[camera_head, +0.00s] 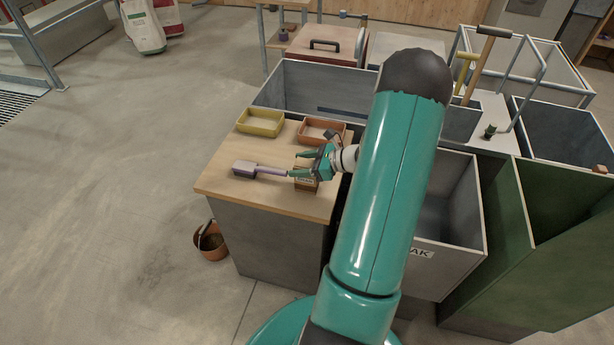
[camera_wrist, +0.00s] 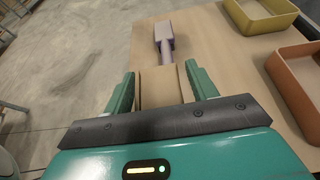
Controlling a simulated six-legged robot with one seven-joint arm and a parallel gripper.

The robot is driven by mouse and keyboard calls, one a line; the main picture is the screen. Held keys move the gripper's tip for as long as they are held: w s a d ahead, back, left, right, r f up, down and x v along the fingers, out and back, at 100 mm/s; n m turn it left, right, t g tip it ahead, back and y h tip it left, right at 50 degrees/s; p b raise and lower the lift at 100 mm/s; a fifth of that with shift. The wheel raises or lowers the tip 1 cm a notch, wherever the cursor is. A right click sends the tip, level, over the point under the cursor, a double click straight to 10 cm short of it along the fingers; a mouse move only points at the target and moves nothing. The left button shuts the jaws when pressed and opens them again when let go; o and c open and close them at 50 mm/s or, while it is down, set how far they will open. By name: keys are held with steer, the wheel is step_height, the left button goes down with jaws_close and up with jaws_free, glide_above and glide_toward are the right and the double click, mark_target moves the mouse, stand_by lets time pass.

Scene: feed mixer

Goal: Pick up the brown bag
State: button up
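The brown bag (camera_head: 306,184) is a small, boxy thing with dark print on its side, standing on the wooden counter top (camera_head: 225,188) near its right part. My gripper (camera_head: 296,164) is over the counter at the bag, with its fingers spread. In the wrist view the bag (camera_wrist: 160,88) shows as a tan block between my two green fingers (camera_wrist: 161,84). Narrow gaps seem to show beside it, so the fingers appear to be around it without gripping. The bag's lower part is hidden in the wrist view.
A scoop (camera_head: 257,170) with a purple-grey handle lies just beyond the bag. A yellow tray (camera_head: 260,123) and an orange tray (camera_head: 322,132) stand at the counter's back. A bucket (camera_head: 211,242) is on the floor at left. Grey bins (camera_head: 440,265) stand at right.

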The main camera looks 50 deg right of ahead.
steer(key=c, duration=1.1)
jaws_close()
steer(key=shift+r, duration=0.1)
